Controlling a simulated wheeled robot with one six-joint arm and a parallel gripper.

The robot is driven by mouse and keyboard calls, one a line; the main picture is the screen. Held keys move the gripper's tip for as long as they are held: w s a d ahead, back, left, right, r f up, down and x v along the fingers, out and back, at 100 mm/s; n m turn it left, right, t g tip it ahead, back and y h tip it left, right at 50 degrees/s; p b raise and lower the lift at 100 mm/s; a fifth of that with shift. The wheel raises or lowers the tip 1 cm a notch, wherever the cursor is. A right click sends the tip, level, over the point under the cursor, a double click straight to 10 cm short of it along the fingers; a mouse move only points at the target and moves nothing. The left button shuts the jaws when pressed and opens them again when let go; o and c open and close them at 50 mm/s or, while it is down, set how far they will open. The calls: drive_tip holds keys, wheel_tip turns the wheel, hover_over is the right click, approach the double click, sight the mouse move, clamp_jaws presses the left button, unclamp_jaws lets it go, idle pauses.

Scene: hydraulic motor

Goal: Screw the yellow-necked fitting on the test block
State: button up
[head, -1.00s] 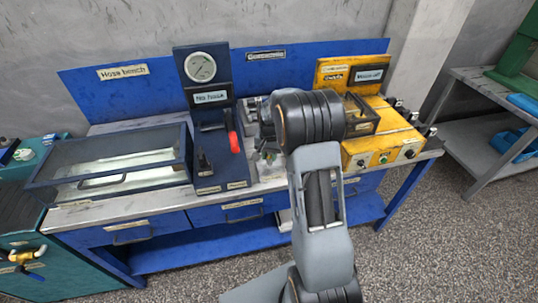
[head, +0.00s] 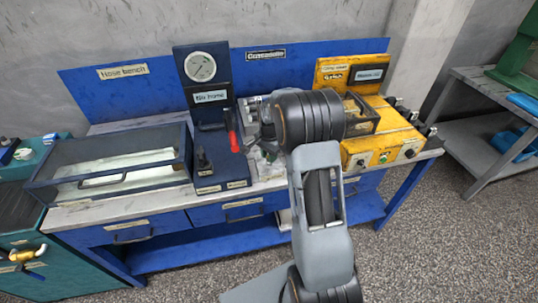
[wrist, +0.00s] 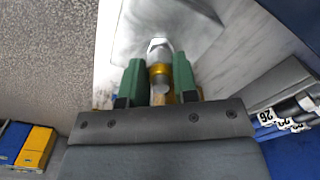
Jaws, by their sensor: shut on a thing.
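The yellow-necked fitting (wrist: 158,68) shows in the wrist view, with a silver end and a gold-yellow band. My gripper (wrist: 160,84) has green fingers on both sides of it and is shut on it. The fitting's silver end points away from my gripper, toward a blurred grey metal surface. I cannot tell whether it touches that surface or whether that is the test block. In the head view my arm hides the gripper and fitting, and I cannot make out the test block for sure.
The blue workbench (head: 165,222) carries a glass-lidded case (head: 60,178), a gauge stand (head: 201,67) with a red lever (head: 233,140), and a yellow control box (head: 372,151). A grey shelf (head: 478,160) stands at right. Numbered hoses or tools (wrist: 285,115) lie right of my gripper in the wrist view.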

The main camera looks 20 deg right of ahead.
drive_tip(key=shift+s+f, duration=0.1)
drive_tip(key=o, duration=0.8)
drive_tip(key=shift+m, duration=0.3)
drive_tip(key=shift+o, duration=0.2)
drive_tip(key=shift+w+r, duration=0.25)
